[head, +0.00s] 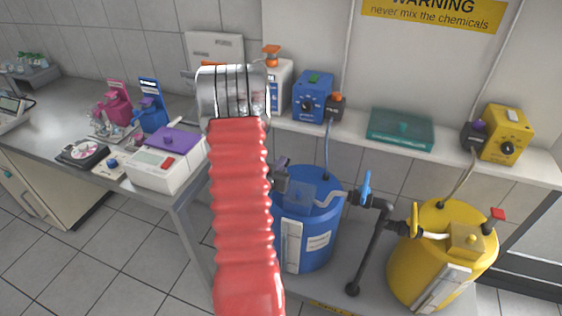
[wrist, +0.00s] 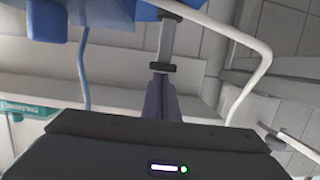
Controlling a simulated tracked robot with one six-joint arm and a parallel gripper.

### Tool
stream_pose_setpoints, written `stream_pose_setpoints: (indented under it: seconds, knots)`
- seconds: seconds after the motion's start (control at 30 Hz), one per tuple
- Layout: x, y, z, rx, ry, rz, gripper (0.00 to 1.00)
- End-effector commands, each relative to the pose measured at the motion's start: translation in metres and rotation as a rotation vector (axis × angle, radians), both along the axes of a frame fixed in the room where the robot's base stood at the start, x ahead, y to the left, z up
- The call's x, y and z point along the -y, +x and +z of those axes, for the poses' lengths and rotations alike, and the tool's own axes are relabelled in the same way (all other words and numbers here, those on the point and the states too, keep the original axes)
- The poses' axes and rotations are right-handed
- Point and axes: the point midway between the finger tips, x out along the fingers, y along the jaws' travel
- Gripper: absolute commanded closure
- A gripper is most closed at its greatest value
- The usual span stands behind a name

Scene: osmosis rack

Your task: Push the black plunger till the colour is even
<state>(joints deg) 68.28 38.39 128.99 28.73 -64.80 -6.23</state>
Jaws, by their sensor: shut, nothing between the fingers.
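In the wrist view a pale grey rod with a black end (wrist: 162,67), which looks like the black plunger, sticks out from a blue surface. My gripper (wrist: 161,88) is shut and empty, its dark fingers pointing at that black end and lined up with it. They look very close; I cannot tell if they touch. In the head view my red arm hides much of this. A dark grey part beside the arm, at the blue barrel (head: 322,232), appears to be my gripper (head: 283,178). I cannot make out the plunger or the liquid's colour there.
A yellow barrel (head: 408,268) stands at right, with a black pipe (head: 372,250) between the barrels. A shelf above holds a blue pump (head: 312,98), a green case (head: 400,129) and a yellow pump (head: 503,133). A bench with a purple-topped device (head: 172,142) is at left.

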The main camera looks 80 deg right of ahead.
Motion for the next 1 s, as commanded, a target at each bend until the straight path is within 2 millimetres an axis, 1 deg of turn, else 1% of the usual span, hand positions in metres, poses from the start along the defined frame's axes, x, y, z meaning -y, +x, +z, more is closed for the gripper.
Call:
stream_pose_setpoints:
  seconds: [0.27, 0.37, 0.7, 0.83, 1.0]
  knots:
    - [0.000, 0.000, -0.003, 0.000, 0.001, 0.000, 1.00]
    - [0.000, 0.000, -0.011, -0.001, 0.003, 0.000, 1.00]
    - [-0.001, 0.000, -0.047, -0.001, 0.004, -0.001, 1.00]
    - [0.000, 0.000, -0.052, 0.000, 0.004, 0.000, 1.00]
    - [-0.001, 0.000, -0.054, 0.000, 0.007, 0.000, 1.00]
